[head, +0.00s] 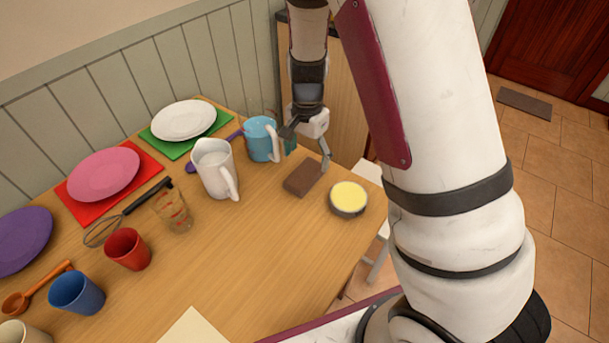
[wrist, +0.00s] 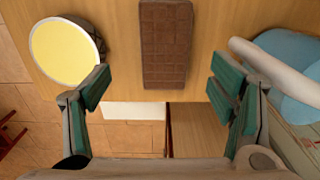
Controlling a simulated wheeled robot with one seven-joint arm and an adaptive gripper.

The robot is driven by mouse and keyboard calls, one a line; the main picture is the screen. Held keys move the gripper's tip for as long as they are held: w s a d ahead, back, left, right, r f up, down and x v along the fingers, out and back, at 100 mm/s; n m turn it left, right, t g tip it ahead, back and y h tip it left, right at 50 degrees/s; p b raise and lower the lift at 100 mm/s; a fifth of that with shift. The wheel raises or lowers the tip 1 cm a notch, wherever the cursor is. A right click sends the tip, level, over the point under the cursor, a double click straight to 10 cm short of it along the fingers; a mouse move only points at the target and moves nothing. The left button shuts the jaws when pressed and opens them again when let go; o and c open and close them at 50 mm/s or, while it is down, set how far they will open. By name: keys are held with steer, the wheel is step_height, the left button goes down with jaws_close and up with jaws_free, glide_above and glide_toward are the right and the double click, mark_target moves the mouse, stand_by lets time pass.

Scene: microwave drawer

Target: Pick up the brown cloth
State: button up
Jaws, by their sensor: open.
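A brown rectangular piece (head: 303,179) lies flat near the far right end of the wooden table. In the wrist view this brown piece (wrist: 166,45) shows a grid of squares like a chocolate bar; I see no other brown item that could be the cloth. My gripper (head: 308,150) is above and just behind it in the head view. In the wrist view my gripper (wrist: 160,92) is open and empty, with a green-padded finger on each side. The brown piece lies beyond the fingertips, roughly centred between them, and appears untouched.
A round tin with a yellow top (head: 348,197) stands close right of the brown piece. A light blue pitcher (head: 262,139) and a white pitcher (head: 213,170) stand to its left. The table's front middle (head: 255,255) is bare.

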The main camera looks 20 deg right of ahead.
mark_target(305, 172)
steer(key=shift+w+a+f+b, duration=0.1)
steer(key=shift+w+f+b, duration=0.1)
steer(key=shift+f, duration=1.3)
steer(key=shift+w+f+b, duration=0.1)
steer(key=shift+f+b, duration=0.05)
steer(key=shift+f, duration=1.3)
steer(key=shift+c, duration=0.4)
steer(key=c, duration=1.1)
